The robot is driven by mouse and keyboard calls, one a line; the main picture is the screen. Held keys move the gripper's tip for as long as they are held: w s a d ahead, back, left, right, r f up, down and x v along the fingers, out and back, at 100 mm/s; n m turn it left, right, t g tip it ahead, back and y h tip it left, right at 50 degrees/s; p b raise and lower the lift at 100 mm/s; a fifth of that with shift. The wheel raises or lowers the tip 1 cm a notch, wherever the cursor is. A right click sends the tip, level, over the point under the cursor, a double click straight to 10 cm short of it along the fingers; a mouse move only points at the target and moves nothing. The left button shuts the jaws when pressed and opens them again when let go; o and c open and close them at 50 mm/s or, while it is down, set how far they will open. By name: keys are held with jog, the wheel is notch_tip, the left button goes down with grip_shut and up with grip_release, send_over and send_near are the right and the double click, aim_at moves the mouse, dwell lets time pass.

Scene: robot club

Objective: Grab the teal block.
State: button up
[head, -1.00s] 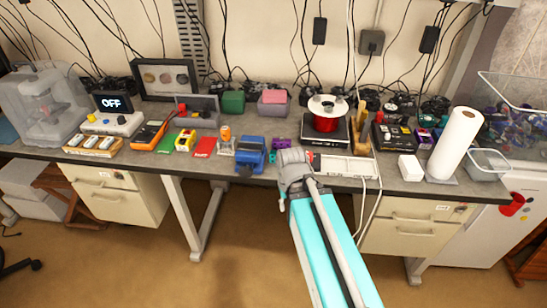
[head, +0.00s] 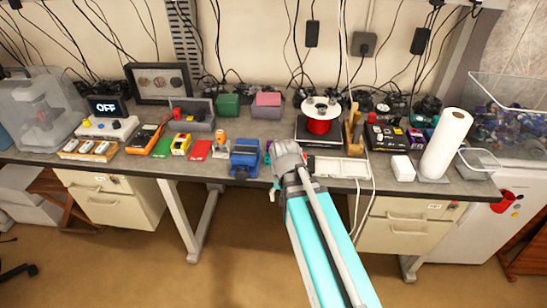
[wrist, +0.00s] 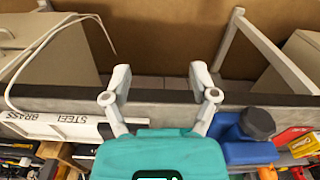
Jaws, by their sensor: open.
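My gripper (wrist: 160,85) is open in the wrist view, its two grey fingers spread apart with nothing between them. Its fingers are over the front edge of the bench. In the head view, my grey wrist hides much of the gripper, just right of the blue vise. A small teal patch (head: 268,159) shows between the vise and my wrist. I take it for the teal block, but it is too small and covered to be sure. In the wrist view I cannot make out the block. The large teal shape at the bottom looks like my gripper's own body.
The blue vise (head: 245,157) stands close left of my wrist; it also shows in the wrist view (wrist: 245,145). A white labelled tray (head: 340,168) is close on the right. A red filament spool (head: 318,124) stands behind. The bench (head: 215,181) is crowded.

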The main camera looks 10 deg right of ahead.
jog(key=w+d+r+m+p, duration=0.1)
jog(key=w+r+m+p, duration=0.5)
jog(key=w+m, duration=0.3)
jog(key=w+d+r+m+p, duration=0.1)
jog(key=w+r+m+p, duration=0.6)
jog(key=w+m, duration=0.3)
jog(key=shift+w+d+r, duration=0.25)
jog(key=shift+w+r, duration=0.35)
jog(key=shift+w, duration=0.35)
jog(key=shift+f, duration=0.1)
notch_tip(320, 180, down, 8)
jog(key=b, duration=0.8)
jog(key=shift+f, duration=0.25)
jog(key=shift+f+b, duration=0.15)
jog(key=shift+b, duration=0.2)
jog(key=f+b, duration=0.3)
jog(key=shift+s+a, duration=0.2)
jog(key=shift+a, duration=0.1)
jog(key=shift+f+b, duration=0.95)
